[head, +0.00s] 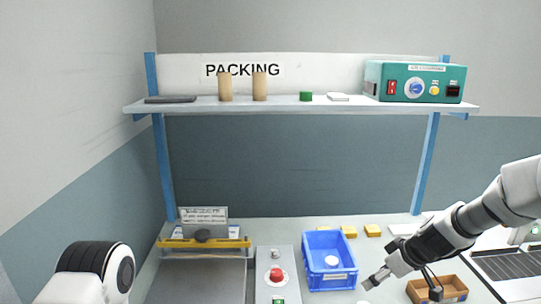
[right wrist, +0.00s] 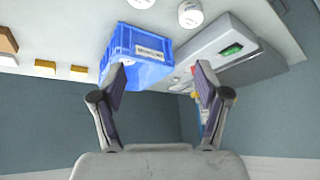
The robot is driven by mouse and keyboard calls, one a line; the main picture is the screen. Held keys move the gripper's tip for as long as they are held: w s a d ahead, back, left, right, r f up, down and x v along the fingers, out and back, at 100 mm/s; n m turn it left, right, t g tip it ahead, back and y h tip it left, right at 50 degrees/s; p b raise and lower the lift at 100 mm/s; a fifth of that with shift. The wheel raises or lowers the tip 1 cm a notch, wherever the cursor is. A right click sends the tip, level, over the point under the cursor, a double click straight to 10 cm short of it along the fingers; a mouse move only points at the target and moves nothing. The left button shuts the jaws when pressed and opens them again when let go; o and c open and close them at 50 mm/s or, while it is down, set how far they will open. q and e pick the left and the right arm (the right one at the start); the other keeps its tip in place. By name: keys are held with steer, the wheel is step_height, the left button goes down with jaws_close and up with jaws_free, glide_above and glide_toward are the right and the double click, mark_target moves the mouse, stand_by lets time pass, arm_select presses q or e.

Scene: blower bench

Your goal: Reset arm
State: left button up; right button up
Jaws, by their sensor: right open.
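My right gripper (head: 377,279) is over the bench, to the right of the blue crate (head: 311,271), with its arm coming in from the right. In the right wrist view its two fingers (right wrist: 161,88) are apart with nothing between them. The blue crate also shows beyond the left finger in that view (right wrist: 150,72). A white round piece (head: 332,261) lies inside the crate. At the lower left of the head view a white and black part of my left arm shows; my left gripper is out of view.
A wooden tray (head: 452,290) stands to the right of my right gripper. A grey control box with a red button (head: 276,275) is left of the crate. Several yellow blocks (head: 372,230) lie behind. A shelf (head: 300,106) above holds a teal device (head: 414,82).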

steer(key=s+d+f+m+g+h, duration=0.2)
steer(key=s+f+m+g+h, duration=0.15)
steer(key=s+f, duration=1.6)
steer(key=s+a+f+m, duration=0.1)
steer(key=s+f+m, duration=0.1)
steer(key=s, duration=0.7)
steer(key=s+a+f+m+g, duration=0.1)
steer(key=s+a+f+m, duration=0.1)
steer(key=s+f, duration=0.3)
steer(key=s, duration=0.4)
steer(key=shift+s, duration=0.25)
